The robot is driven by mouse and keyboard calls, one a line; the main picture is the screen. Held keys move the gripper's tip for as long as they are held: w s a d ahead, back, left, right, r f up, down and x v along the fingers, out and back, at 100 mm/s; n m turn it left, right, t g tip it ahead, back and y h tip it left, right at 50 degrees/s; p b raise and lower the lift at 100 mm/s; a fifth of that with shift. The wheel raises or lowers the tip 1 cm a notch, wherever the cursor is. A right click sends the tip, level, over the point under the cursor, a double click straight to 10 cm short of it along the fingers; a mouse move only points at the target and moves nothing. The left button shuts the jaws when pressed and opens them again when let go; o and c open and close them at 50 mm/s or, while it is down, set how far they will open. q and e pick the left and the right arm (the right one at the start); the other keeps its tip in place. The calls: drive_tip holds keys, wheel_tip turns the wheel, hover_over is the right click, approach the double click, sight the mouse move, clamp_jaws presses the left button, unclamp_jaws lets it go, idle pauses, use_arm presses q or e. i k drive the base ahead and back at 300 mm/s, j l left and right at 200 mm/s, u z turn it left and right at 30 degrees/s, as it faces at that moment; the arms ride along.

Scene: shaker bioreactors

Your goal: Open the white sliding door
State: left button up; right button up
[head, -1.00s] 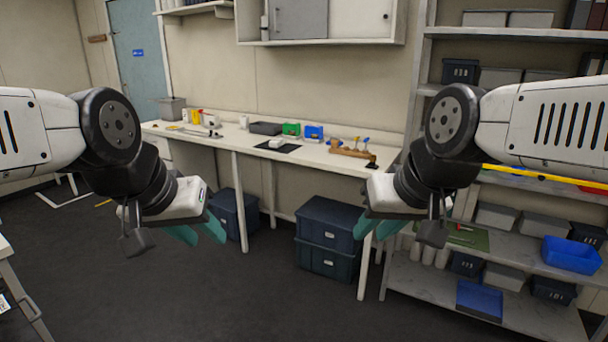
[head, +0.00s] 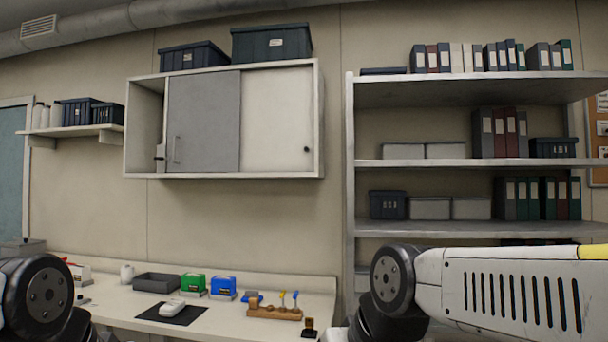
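The white sliding door (head: 277,118) is the right-hand panel of a wall cabinet above the bench in the head view. It covers the cabinet's right part and has a small dark knob (head: 306,149) near its lower right edge. A grey sliding door (head: 204,122) with a bar handle stands left of it, covering the middle. The cabinet's left end is open, with a small light object (head: 160,156) inside. Both my arms show only in part at the bottom corners, below the cabinet. My grippers are out of the frame.
Two dark bins (head: 271,42) sit on top of the cabinet. Below is a bench (head: 235,319) with a tray, green and blue boxes, a dark mat and a wooden rack. A tall shelf unit (head: 350,180) with binders and boxes stands to the right. The wall below the cabinet is clear.

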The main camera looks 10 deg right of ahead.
sight(276, 104)
drive_tip(key=i+j+z, duration=0.1)
drive_tip(key=i+z, duration=0.15)
drive_tip(key=z, duration=0.15)
drive_tip(key=i+j+z, duration=0.2)
drive_tip(key=z, duration=0.2)
drive_tip(key=i+j+z, duration=0.4)
drive_tip(key=j+z, duration=0.2)
drive_tip(key=z, duration=0.2)
drive_tip(key=i, duration=0.05)
